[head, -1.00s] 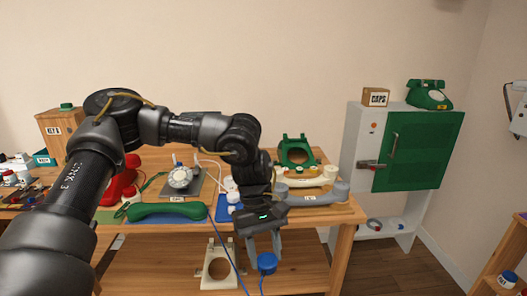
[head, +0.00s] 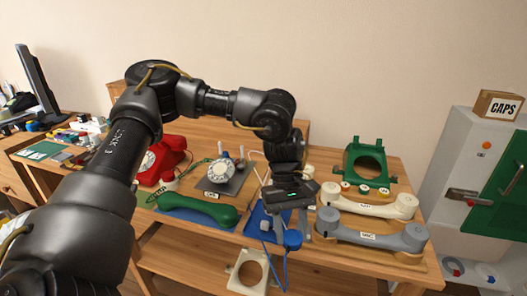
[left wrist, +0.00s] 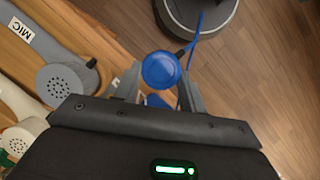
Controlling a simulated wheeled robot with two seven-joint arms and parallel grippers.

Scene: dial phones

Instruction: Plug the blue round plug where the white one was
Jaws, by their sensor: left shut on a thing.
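My left gripper (head: 290,230) is shut on the blue round plug (head: 293,242), and a blue cord (head: 285,272) hangs from the plug in a loop. In the head view they are in front of the table's front edge. The plug also shows in the left wrist view (left wrist: 161,70), between the fingertips (left wrist: 160,84). A dial unit (head: 220,172) on a grey plate stands farther back on the table. A white cord (head: 257,163) runs from near it to behind my gripper. The white plug and the socket cannot be made out; my gripper hides that part. My right gripper is not in view.
A green handset (head: 197,210) lies left of my gripper, a blue tray (head: 256,226) behind it. Grey (head: 370,234) and cream (head: 368,203) handsets and a green phone shell (head: 368,165) are at right. A red phone (head: 160,160) stands at left. A cream shell (head: 248,272) is below.

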